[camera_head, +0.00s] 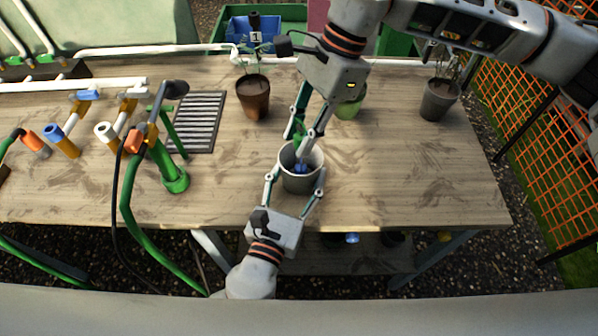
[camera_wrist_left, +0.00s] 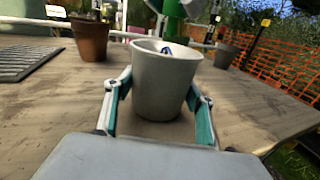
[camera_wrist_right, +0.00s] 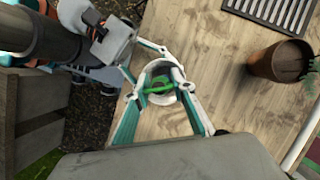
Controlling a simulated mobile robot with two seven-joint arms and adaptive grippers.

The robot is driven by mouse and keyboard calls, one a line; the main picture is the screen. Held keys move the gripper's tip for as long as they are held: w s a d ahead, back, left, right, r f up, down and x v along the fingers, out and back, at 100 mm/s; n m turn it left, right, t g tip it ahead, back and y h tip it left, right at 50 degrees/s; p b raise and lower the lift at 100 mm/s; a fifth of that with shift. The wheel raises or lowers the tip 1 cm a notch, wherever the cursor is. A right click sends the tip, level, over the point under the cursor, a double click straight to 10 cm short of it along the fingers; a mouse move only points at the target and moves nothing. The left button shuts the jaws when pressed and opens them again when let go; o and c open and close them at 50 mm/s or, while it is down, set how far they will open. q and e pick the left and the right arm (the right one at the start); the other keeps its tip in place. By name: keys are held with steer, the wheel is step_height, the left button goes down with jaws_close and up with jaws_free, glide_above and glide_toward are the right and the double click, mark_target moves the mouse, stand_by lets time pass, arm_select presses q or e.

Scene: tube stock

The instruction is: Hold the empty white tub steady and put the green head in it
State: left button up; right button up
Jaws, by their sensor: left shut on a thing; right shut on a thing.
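The white tub (camera_head: 300,183) stands upright near the front middle of the table. My left gripper (camera_head: 296,179) is shut around it, one finger on each side; the tub also fills the middle of the left wrist view (camera_wrist_left: 164,88). My right gripper (camera_head: 301,142) points down at the tub's mouth from above. It is shut on the green head (camera_head: 298,132), which shows over the tub in the right wrist view (camera_wrist_right: 158,97). A small blue thing (camera_head: 301,168) shows at the tub's mouth; I cannot tell whether it belongs to the head. The fingers partly hide the head.
A brown pot (camera_head: 253,97), a green pot (camera_head: 349,106) and a dark pot (camera_head: 438,99) stand behind the tub. A black grate (camera_head: 199,122), a green stand (camera_head: 173,178) and pipe pieces are at left. The table (camera_head: 430,180) is clear at right.

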steer(key=shift+f, duration=0.55)
steer(key=o, duration=0.9)
steer(key=shift+c, duration=0.2)
steer(key=v, duration=1.2)
arm_select(q)
steer(key=o, duration=1.2)
